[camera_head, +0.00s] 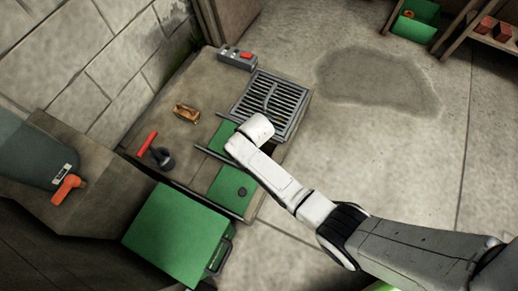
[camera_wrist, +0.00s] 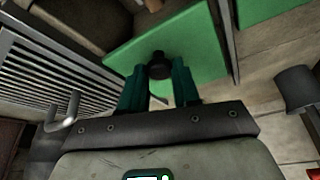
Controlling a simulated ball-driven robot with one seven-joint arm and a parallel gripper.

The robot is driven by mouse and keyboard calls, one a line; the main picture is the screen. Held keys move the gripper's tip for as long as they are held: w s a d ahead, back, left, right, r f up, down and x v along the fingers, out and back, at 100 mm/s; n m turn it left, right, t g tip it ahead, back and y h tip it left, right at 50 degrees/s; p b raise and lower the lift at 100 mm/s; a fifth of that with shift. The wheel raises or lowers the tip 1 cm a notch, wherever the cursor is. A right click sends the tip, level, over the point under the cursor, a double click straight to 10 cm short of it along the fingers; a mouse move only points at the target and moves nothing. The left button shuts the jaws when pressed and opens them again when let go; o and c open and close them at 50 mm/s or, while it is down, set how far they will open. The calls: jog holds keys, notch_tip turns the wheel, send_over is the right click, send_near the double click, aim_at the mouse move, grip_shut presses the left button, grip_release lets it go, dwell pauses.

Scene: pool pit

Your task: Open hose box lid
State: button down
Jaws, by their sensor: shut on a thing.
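A green panel (camera_wrist: 190,42) with a black knob (camera_wrist: 158,56) fills the middle of the wrist view. My gripper (camera_wrist: 158,76) is shut on the knob, one dark green finger on each side. In the head view this panel (camera_head: 222,136) lies beside the floor grate, partly covered by my white wrist, which hides the fingers and knob. A second green panel (camera_head: 231,186) with its own dark knob (camera_head: 243,191) lies below it, past a grey rail (camera_head: 215,154). I cannot tell which panel is the hose box lid, or whether the held panel is raised.
A metal grate (camera_head: 270,104) adjoins the held panel. A grey box with a red button (camera_head: 237,57), a brass-coloured piece (camera_head: 186,113), a red bar (camera_head: 147,144) and a dark cup (camera_head: 163,158) stand on the slab. A large green box (camera_head: 178,235) is nearer. Floor at right is open.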

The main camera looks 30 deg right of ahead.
jog(key=w+a, duration=0.1)
jog(key=w+a+b, duration=0.1)
jog(key=w, duration=0.1)
jog(key=shift+w+a+f, duration=0.1)
jog(key=shift+w+a, duration=0.1)
jog(key=c, duration=0.8)
grip_release()
jog(key=p+v, duration=0.6)
jog(key=v, duration=0.5)
jog(key=shift+s+d, duration=0.1)
jog(key=shift+s, duration=0.05)
